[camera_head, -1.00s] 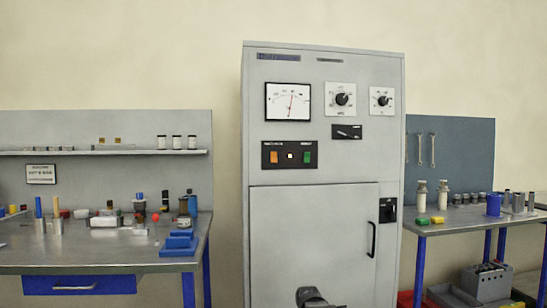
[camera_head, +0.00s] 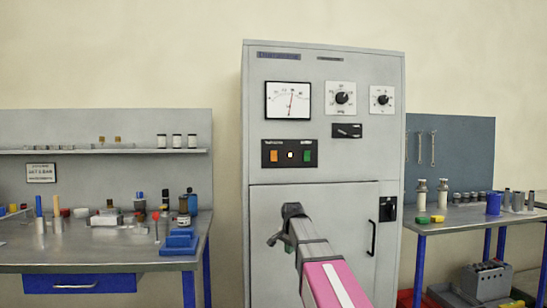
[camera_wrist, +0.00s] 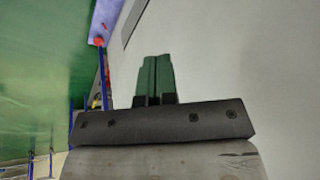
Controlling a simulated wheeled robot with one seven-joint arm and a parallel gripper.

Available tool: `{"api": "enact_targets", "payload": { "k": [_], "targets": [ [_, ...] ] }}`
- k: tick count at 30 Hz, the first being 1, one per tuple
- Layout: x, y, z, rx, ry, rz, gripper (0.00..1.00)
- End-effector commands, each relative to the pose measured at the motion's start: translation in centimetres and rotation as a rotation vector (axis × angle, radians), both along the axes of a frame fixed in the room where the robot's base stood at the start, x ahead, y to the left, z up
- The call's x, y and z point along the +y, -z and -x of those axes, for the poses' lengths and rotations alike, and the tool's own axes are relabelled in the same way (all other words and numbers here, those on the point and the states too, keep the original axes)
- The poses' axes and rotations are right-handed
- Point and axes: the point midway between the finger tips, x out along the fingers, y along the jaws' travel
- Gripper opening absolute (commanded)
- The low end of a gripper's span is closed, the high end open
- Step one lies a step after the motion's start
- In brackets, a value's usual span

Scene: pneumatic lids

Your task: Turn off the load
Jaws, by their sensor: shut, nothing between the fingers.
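The grey load cabinet (camera_head: 325,70) stands upright in the middle of the head view. The labels are too small to read. My gripper (camera_head: 273,240) is in front of the cabinet door, below the buttons. Its green fingers (camera_wrist: 153,72) are together and empty in the wrist view.
The cabinet door has a black handle (camera_head: 373,238) at the right. A bench (camera_head: 130,254) with bottles, blue bins and small parts stands at left. Another bench (camera_head: 470,226) stands at right, with crates below. The space before the button panel is clear.

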Motion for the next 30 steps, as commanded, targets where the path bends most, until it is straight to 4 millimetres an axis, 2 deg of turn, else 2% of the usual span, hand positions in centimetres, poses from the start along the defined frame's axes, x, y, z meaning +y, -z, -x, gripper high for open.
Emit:
{"api": "enact_targets", "payload": {
  "k": [1,6,15,23,30],
  "targets": [
    [0.3,-1.9,-0.9,-0.015,0.024,-0.010,0.00],
    [1.0,-7.5,-2.5,-0.055,0.113,-0.048,0.00],
    [2.2,-17.9,-4.1,-0.124,0.271,-0.126,0.00],
    [3.2,-27.3,-4.5,-0.182,0.402,-0.204,0.00],
    [4.1,-36.2,-3.8,-0.231,0.521,-0.287,0.00]
  ]
}}
